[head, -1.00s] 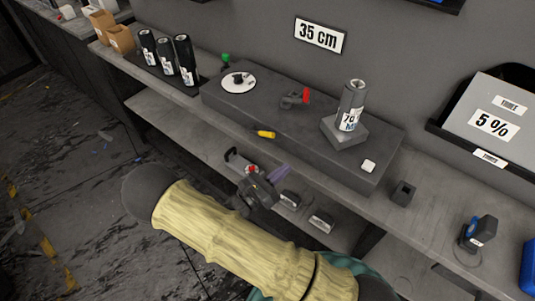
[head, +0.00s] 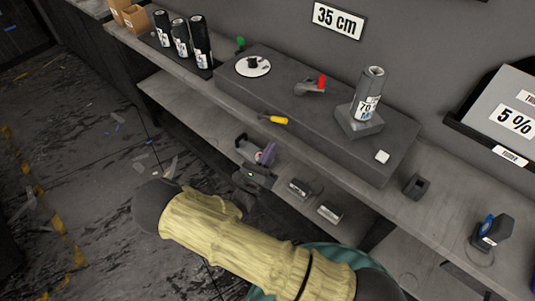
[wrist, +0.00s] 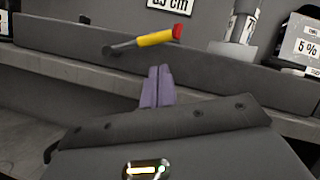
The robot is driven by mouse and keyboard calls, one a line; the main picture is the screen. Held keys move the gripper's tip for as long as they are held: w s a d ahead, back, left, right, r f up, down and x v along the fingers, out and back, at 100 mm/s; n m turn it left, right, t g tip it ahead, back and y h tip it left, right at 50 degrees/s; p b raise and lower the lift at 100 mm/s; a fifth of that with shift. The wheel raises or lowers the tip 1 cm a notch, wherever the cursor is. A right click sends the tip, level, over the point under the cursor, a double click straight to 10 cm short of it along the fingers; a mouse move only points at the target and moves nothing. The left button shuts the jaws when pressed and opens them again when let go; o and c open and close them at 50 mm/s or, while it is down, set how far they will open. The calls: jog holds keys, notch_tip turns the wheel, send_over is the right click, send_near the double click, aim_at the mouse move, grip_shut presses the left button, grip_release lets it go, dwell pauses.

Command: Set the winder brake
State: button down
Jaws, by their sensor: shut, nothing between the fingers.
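My gripper (head: 271,146) is shut and empty, its purple fingers pressed together in front of the dark bench block (head: 232,84). It also shows in the wrist view (wrist: 158,70). No part is labelled as the winder brake. A red lever on a grey mount (head: 310,86) sits on top of the block. A yellow handle with a dark shaft (head: 278,120) lies at the block's front edge, just beyond my fingertips and apart from them. The yellow handle shows above the fingers in the wrist view (wrist: 155,39), with a red part at its right end or behind it.
A roll marked 70 (head: 367,97) stands on a grey base at right. A white disc with a black hub (head: 253,66) lies at left. Several black rolls (head: 181,40) stand farther left. Small boxes (head: 299,187) rest on the lower shelf. The floor at left has scattered scraps.

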aim_at(273, 118)
jog(key=x, duration=0.6)
jog(key=shift+w+d+p, duration=0.1)
jog(key=shift+w+p, duration=0.1)
jog(key=shift+p, duration=0.2)
